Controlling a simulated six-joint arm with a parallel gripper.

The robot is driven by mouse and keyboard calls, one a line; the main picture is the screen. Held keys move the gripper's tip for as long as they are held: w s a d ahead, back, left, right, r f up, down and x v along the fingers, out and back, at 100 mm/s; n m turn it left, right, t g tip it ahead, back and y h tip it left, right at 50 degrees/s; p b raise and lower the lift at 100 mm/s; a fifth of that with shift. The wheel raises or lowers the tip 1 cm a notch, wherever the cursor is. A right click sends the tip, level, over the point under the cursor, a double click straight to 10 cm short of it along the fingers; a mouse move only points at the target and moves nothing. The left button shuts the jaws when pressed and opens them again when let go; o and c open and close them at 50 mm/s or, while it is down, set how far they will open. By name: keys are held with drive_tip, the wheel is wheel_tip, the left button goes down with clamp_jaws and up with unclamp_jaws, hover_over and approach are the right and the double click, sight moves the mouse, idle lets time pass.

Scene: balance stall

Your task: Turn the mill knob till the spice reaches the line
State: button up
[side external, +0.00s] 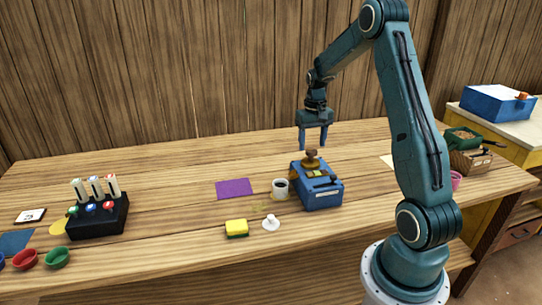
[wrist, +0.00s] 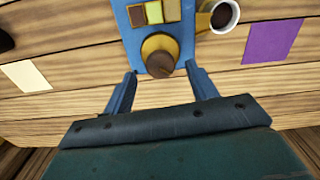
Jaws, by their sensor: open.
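The mill is a blue box (side external: 322,194) on the wooden table, right of centre in the side view; its blue body (wrist: 128,38) also shows at the top of the wrist view. A brown round knob (side external: 311,160) stands on its top; in the wrist view the knob (wrist: 160,52) lies just beyond my fingertips. My gripper (side external: 313,147) is open and empty, pointing down, with its fingers above the knob and apart from it. In the wrist view my fingers (wrist: 161,71) are spread either side of the knob. No spice level or line can be made out.
A white cup (side external: 280,189) with dark contents stands close left of the mill. A purple cloth (side external: 235,188), a yellow sponge (side external: 237,228) and a small white object (side external: 271,223) lie further left. A black rack (side external: 98,216) stands far left. The table behind the mill is clear.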

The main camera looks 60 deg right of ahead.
drive_tip(key=shift+f, duration=1.2)
drive_tip(key=c, duration=1)
drive_tip(key=shift+m, duration=2)
drive_tip(key=o, duration=1)
